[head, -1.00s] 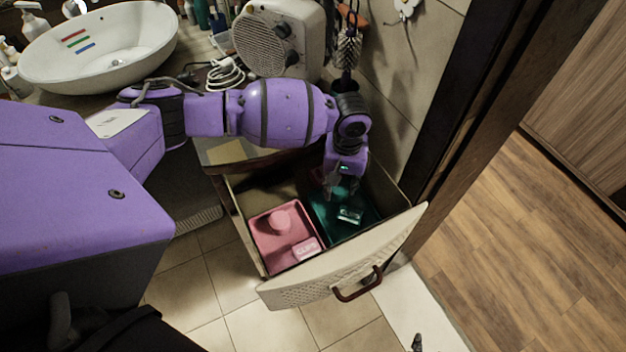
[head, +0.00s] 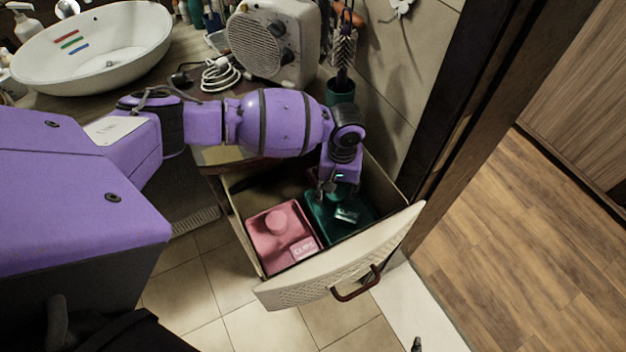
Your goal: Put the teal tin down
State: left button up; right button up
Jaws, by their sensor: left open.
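The teal tin (head: 345,189) is low inside the open drawer, at the back of the teal tray (head: 325,219). It is partly hidden by my left gripper (head: 334,197). The left gripper points down over the tray with its fingers open, around or right beside the tin. I cannot tell whether the fingers touch it.
A pink tray (head: 262,252) with a pink tin (head: 276,222) sits left of the teal tray. The drawer front (head: 335,266) and side walls enclose both. A fan heater (head: 275,40), a white basin (head: 90,50) and a brush holder (head: 341,90) stand on the counter above.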

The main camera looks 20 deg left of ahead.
aim_at(337, 192)
pick_arm(q)
notch_tip(337, 192, up, 12)
jog(key=p, duration=0.1)
jog(key=shift+r, duration=0.25)
pick_arm(e)
jog(key=shift+w+a+r, duration=0.4)
jog(key=shift+w+r, duration=0.25)
jog(key=shift+r, duration=0.1)
pick_arm(q)
jog(key=shift+d, duration=0.15)
pick_arm(e)
jog(key=shift+s, duration=0.2)
